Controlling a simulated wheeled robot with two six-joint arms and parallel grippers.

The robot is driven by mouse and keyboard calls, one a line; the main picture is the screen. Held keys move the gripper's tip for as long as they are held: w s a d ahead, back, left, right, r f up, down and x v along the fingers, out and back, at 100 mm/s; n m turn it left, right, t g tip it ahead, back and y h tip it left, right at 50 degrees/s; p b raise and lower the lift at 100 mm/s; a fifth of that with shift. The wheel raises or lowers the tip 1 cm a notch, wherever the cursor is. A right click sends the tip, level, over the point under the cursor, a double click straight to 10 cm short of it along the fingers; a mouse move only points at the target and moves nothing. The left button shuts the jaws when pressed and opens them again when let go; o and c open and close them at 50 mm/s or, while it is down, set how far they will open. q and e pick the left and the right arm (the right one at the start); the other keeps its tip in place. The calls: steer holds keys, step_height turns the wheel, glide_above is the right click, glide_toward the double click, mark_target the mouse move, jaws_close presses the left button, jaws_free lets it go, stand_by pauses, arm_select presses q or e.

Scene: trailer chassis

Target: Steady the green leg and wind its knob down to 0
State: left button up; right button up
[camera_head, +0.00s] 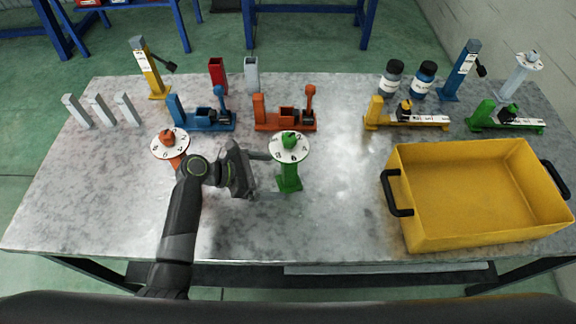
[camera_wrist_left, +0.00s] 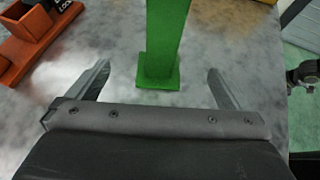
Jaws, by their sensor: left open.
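The green leg (camera_head: 289,180) stands upright on the metal table, left of the yellow crate. A white numbered dial with a green knob (camera_head: 290,141) sits on its top. My left gripper (camera_head: 268,174) is beside the leg, to its left, with its fingers pointing toward it. In the left wrist view the gripper (camera_wrist_left: 158,85) is open, and the green leg (camera_wrist_left: 163,40) with its square foot stands ahead, between the lines of the two fingers. The fingers do not appear to touch it. The knob is out of the wrist view.
An orange leg with a white dial (camera_head: 170,144) stands behind my left arm. An orange holder (camera_head: 283,125) and a blue holder (camera_head: 205,125) are behind. A yellow crate (camera_head: 400,228) fills the right side. The table front right of the leg is clear.

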mark_target(283, 176)
arm_select(q)
steer(key=x, duration=0.3)
steer(key=shift+d, duration=0.25)
steer(key=shift+x, duration=0.9)
steer(key=shift+a, duration=0.1)
steer(key=shift+c, duration=0.3)
steer(key=c, duration=1.7)
steer(key=shift+c, duration=0.2)
